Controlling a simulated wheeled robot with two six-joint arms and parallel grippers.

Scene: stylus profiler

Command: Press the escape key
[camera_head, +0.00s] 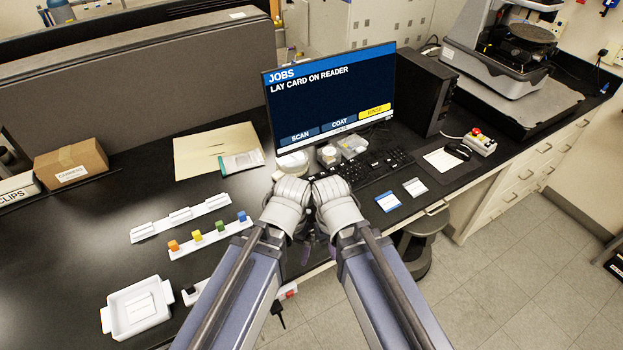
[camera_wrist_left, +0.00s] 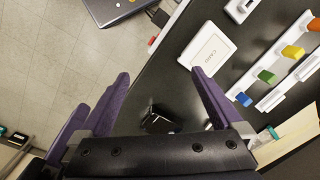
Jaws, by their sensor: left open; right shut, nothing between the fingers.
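The black keyboard (camera_head: 372,168) lies in front of the monitor (camera_head: 330,98); its left end is close to or behind my right wrist, and I cannot make out the escape key. The monitor reads "JOBS" and "LAY CARD ON READER", with a yellow button beside SCAN and COAT. My left gripper (camera_head: 288,192) is near the desk's front edge, its fingers mostly hidden in the head view. In the left wrist view its purple fingers (camera_wrist_left: 160,75) are spread with nothing between them. My right gripper (camera_head: 333,190) is beside it, shut and empty, its fingertips hidden.
A blue card (camera_head: 388,201) and a grey card (camera_head: 415,187) lie before the keyboard. A mouse (camera_head: 458,150) and a red-button box (camera_head: 480,142) are further right. Racks with coloured blocks (camera_head: 210,235) and a white tray (camera_head: 136,307) stand left. A stool (camera_head: 425,230) is under the desk.

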